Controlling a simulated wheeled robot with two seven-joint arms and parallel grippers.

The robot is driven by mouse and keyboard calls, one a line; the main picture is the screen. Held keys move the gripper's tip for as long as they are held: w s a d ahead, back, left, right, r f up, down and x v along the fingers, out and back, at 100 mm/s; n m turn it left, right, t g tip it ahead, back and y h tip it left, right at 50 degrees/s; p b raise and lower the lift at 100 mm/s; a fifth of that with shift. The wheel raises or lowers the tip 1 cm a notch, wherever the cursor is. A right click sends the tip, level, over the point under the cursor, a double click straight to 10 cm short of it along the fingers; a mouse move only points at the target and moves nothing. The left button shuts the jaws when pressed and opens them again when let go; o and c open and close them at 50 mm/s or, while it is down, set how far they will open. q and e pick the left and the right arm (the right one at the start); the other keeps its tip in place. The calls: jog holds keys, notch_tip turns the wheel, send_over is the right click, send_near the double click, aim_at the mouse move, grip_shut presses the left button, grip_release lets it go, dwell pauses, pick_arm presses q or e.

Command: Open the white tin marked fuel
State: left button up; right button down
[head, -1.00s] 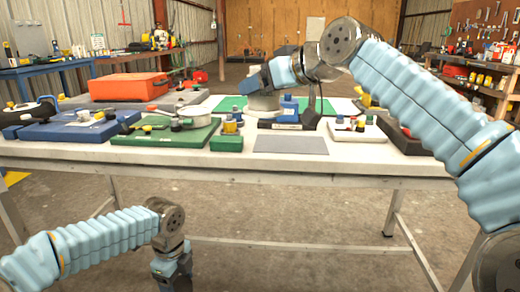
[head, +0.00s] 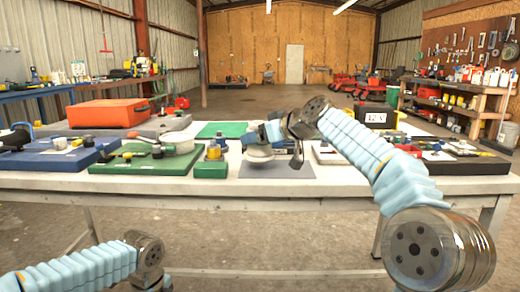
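A small, round, off-white tin (head: 258,153) shows just under my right gripper (head: 262,138), above the back-left part of a grey mat (head: 277,171). Its marking cannot be read, and its top is partly covered by the gripper. My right gripper appears shut on it, though the fingertips are small and partly hidden. I cannot tell whether the tin touches the mat. My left arm reaches in low at the left, in front of the table; its gripper is below the picture edge.
Left of the mat lie a green board (head: 140,164) with tools and a blue board (head: 50,160). An orange case (head: 108,112) stands behind them. A white tray (head: 326,156) and a dark board (head: 465,165) lie to the right. A box marked 12V (head: 376,117) stands behind.

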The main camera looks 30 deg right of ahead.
aim_at(267, 146)
jog(key=shift+f+b, duration=0.35)
jog(key=shift+f, duration=1.15)
jog(key=shift+f, duration=0.15)
grip_release()
